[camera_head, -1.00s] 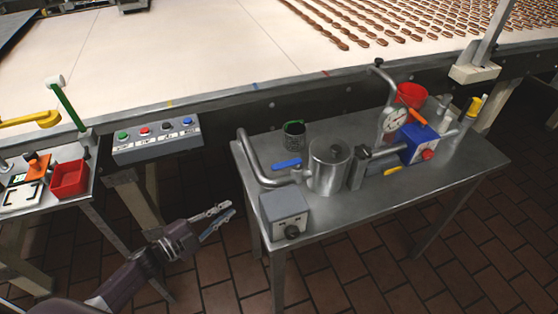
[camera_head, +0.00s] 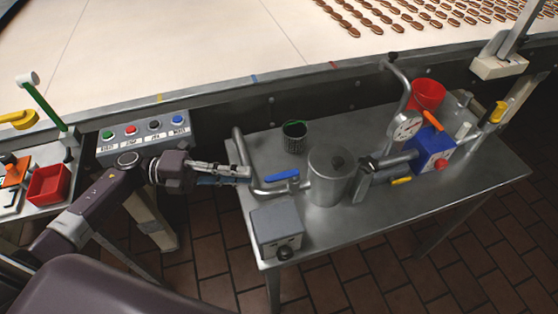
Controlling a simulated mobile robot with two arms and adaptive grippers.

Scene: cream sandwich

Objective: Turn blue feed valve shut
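The blue feed valve handle (camera_head: 281,176) is a short blue lever on a bent metal pipe (camera_head: 240,150). It sits left of the steel pot (camera_head: 330,178) on the metal side table (camera_head: 250,205). The lever lies nearly in line with the short pipe run under it, its right end tipped slightly up. My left gripper (camera_head: 248,176) points right at the table's left edge, by the pipe. Its fingertips are a short way left of the blue lever and seem apart from it. The fingers look close together, but the gap between them is unclear. My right gripper is not in view.
A dark cup (camera_head: 294,137) stands behind the lever. A grey box with a knob (camera_head: 277,228) is in front. A gauge (camera_head: 405,127), blue block (camera_head: 430,148) and red bucket (camera_head: 427,95) stand right. The button panel (camera_head: 145,133) is behind my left arm.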

